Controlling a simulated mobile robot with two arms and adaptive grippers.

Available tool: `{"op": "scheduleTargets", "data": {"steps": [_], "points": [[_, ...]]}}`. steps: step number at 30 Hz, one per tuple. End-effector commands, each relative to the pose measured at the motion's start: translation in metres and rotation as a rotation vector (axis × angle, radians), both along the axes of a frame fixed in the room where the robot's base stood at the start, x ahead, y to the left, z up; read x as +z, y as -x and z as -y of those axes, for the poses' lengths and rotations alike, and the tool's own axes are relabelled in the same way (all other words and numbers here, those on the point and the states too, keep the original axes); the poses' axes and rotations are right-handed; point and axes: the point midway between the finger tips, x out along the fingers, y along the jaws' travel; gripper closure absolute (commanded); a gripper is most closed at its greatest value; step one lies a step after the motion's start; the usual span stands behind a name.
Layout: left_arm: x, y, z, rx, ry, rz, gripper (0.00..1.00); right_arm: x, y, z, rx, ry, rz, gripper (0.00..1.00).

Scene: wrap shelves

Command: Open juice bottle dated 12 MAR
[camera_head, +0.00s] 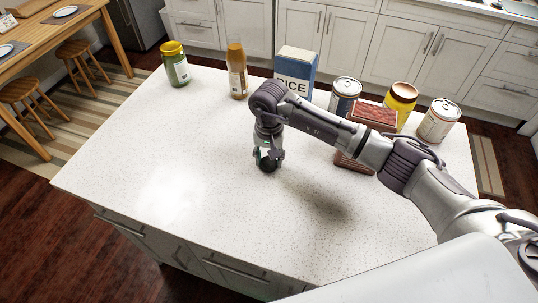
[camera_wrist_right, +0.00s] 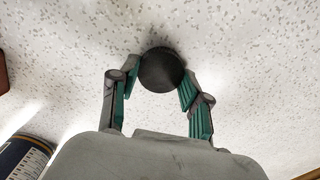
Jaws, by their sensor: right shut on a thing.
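A tall amber-brown bottle with a pale label (camera_head: 237,82) stands upright at the back of the white counter. I cannot read any date on it, and I cannot tell if it is the juice bottle. My right gripper (camera_head: 268,158) points down over the middle of the counter, well in front of the bottle and apart from it. It is shut on a dark round thing (camera_head: 267,166), which also shows as a black disc between the green-padded fingers in the right wrist view (camera_wrist_right: 161,70). I cannot tell what the thing is. My left gripper is not in view.
On the counter (camera_head: 150,150) stand a green jar with a yellow lid (camera_head: 175,70), a blue RICE box (camera_head: 294,68), a dark-labelled can (camera_head: 344,96), red-brown boxes (camera_head: 374,115), a yellow jar (camera_head: 401,98) and a pale can (camera_head: 438,120). The left and front of the counter are clear.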

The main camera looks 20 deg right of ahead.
Motion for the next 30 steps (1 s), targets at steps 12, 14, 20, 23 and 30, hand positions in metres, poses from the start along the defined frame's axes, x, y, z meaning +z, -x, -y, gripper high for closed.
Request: {"op": "scheduleTargets", "data": {"steps": [12,14,20,23,30], "points": [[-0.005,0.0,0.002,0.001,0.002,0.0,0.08,-0.003,0.0,0.0,-0.001,-0.001,0.0,0.38],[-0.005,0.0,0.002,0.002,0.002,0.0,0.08,-0.003,0.0,0.0,-0.001,-0.001,0.0,0.28],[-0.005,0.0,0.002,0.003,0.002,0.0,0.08,-0.003,0.0,0.0,-0.001,0.0,0.0,0.28],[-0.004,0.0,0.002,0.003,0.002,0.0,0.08,-0.002,0.0,0.0,-0.001,0.0,0.0,0.28],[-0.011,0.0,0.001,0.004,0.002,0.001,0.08,0.019,-0.002,0.001,0.001,0.0,0.007,0.28]]}}
